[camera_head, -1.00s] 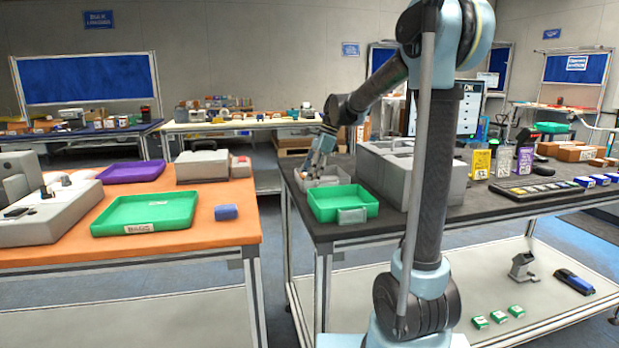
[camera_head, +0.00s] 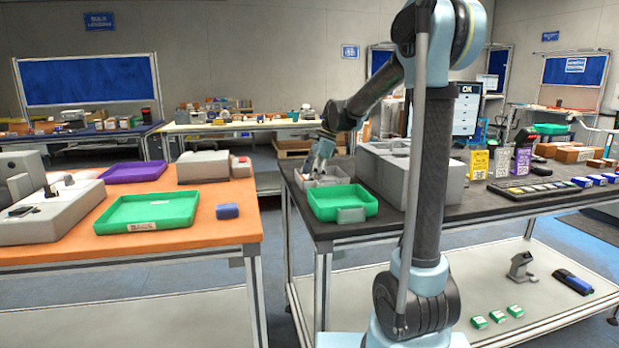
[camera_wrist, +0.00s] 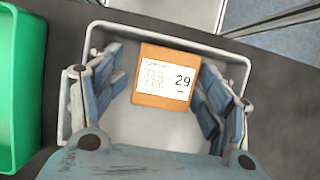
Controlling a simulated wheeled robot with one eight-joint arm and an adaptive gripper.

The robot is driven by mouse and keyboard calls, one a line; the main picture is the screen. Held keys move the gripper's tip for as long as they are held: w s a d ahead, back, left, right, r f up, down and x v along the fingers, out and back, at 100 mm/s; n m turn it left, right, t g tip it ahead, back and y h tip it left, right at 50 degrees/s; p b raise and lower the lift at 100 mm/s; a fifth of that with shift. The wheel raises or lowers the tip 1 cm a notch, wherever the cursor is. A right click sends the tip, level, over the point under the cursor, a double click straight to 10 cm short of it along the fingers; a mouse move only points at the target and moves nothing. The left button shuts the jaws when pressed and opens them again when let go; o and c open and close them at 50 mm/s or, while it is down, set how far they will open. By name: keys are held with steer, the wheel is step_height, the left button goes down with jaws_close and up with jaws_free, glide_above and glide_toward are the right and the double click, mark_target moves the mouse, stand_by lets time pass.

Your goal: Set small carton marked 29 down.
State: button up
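The small carton marked 29 (camera_wrist: 167,77) is orange with a white label facing up. In the wrist view it lies inside a grey bin (camera_wrist: 240,60), near the bin's far wall. My gripper (camera_wrist: 164,72) reaches into the bin with one finger on each side of the carton. The fingers are spread, and narrow gaps show between them and the carton, so it looks open. In the head view my gripper (camera_head: 317,166) points down into the grey bin (camera_head: 337,174) on the dark table; the carton cannot be made out there.
A green tray (camera_head: 342,216) stands just in front of the grey bin, and a large grey box (camera_head: 385,170) stands to its right. An orange table (camera_head: 200,241) with a green tray (camera_head: 115,212) is at left, across a gap.

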steer(key=shift+w+d+f, duration=0.1)
steer(key=shift+w+f, duration=0.25)
steer(key=shift+w, duration=0.1)
steer(key=shift+s+r, duration=0.2)
steer(key=shift+r, duration=0.2)
steer(key=v, duration=1.2)
steer(key=shift+r, duration=0.45)
